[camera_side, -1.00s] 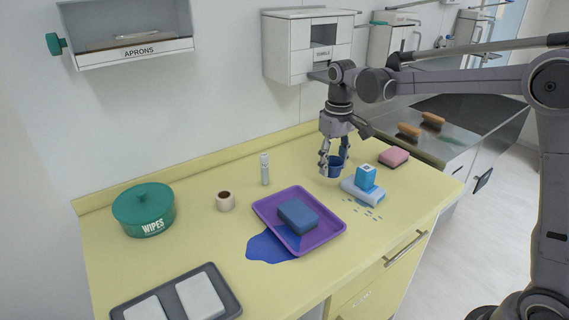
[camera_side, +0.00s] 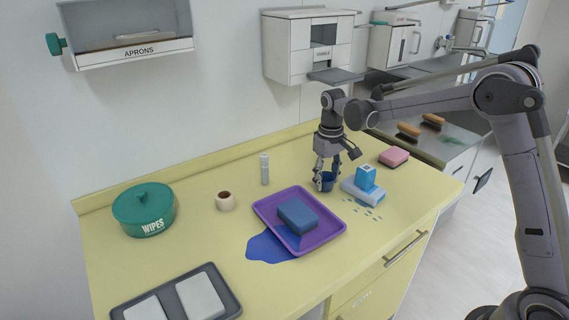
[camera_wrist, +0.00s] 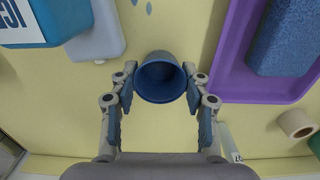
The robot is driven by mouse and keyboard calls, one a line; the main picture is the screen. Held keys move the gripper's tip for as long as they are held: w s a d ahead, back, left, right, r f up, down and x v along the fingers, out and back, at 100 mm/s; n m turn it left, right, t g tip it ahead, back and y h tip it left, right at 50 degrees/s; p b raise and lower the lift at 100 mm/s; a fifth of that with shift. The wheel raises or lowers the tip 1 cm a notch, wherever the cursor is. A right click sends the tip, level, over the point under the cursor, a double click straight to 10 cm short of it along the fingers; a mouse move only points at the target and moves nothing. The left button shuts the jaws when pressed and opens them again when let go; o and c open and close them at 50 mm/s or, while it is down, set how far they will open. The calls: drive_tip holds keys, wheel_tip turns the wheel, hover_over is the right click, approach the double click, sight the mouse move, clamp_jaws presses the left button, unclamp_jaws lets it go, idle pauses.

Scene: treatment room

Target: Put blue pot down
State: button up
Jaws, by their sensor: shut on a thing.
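The blue pot (camera_side: 327,183) is a small round cup at the counter surface, between the purple tray and the light-blue block. It is upright and its open mouth shows in the wrist view (camera_wrist: 160,78). My gripper (camera_side: 325,180) is shut on the blue pot, with a finger on either side of it, as the wrist view also shows (camera_wrist: 159,100). The pot looks to be at or just above the yellow counter (camera_side: 215,255); its base is partly hidden by the fingers.
A white bottle (camera_side: 265,169) stands behind.

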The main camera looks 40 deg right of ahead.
drive_tip(key=shift+f, duration=0.45)
drive_tip(key=o, duration=0.8)
drive_tip(key=shift+f, duration=0.15)
